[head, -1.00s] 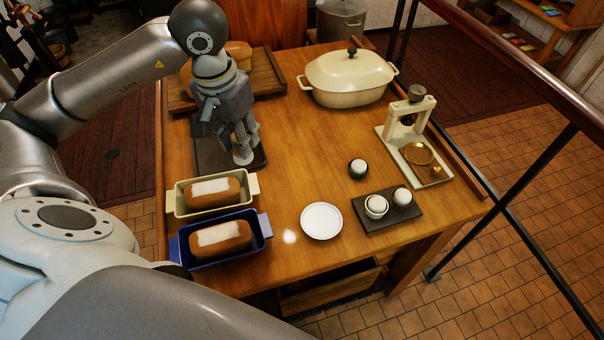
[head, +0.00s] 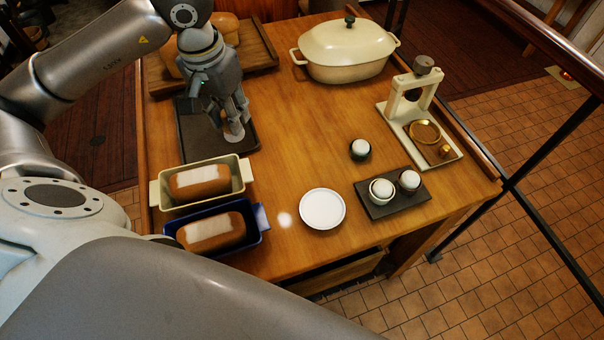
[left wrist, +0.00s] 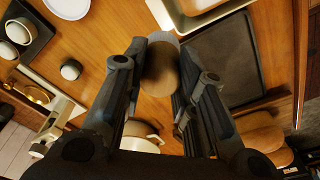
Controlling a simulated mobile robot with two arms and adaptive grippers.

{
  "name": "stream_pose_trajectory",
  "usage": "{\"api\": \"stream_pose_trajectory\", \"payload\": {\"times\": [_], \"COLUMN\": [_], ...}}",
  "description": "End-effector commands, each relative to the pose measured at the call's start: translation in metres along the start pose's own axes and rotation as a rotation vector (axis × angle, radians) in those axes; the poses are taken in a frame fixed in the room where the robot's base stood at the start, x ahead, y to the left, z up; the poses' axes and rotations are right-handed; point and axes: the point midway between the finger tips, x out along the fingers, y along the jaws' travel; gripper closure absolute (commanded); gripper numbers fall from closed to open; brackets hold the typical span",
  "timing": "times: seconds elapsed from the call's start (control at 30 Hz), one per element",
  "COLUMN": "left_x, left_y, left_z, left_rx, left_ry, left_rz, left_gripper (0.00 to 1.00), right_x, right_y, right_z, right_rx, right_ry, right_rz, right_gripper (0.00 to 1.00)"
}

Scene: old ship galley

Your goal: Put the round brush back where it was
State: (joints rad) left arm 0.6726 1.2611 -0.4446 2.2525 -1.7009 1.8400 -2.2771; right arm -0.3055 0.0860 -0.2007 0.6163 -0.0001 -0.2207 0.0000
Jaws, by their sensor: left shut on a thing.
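The round brush (left wrist: 160,72) shows in the left wrist view as a brown round body with a pale grey end, between my left gripper's fingers (left wrist: 158,88). In the head view my left gripper (head: 230,112) points down and is shut on the brush, whose pale lower end (head: 234,132) shows below the fingers. It appears over the right part of a dark flat tray (head: 188,142); I cannot tell whether it touches anything. The dark tray also shows bare in the left wrist view (left wrist: 238,62), beside the fingers. My right gripper is not in view.
A cream loaf pan (head: 158,193) and a blue loaf pan (head: 262,222) stand in front of the dark tray. A board (head: 262,60) with bread lies behind. A casserole (head: 345,52), scale-like stand (head: 390,108), plate (head: 322,209) and slate (head: 384,211) with cups stand to the right. The table's centre is clear.

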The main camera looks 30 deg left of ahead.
Motion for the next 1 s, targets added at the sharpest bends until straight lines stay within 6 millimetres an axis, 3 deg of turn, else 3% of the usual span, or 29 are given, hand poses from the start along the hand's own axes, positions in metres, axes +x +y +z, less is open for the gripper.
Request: {"api": "stream_pose_trajectory", "payload": {"times": [0.03, 0.2, 0.4, 0.57, 1.0], "left_x": [0.015, 0.041, 0.053, 0.057, 0.09], "left_y": [0.0, 0.0, 0.0, 0.008, 0.061], "left_z": [0.002, 0.005, 0.006, -0.001, -0.043], "left_rx": [0.0, 0.0, 0.0, 0.001, 0.001], "left_ry": [0.0, 0.0, 0.0, -0.001, -0.003], "left_rz": [0.0, 0.0, 0.0, 0.005, 0.005], "left_gripper": [0.92, 0.92, 0.92, 0.92, 0.92], "right_x": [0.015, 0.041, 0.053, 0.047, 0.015], "right_y": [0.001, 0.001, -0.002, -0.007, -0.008], "right_z": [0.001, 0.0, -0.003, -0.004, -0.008], "right_rx": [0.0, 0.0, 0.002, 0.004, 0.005], "right_ry": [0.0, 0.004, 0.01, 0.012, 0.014], "right_rz": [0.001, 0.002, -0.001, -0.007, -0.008], "right_gripper": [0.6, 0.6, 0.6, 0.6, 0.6]}}
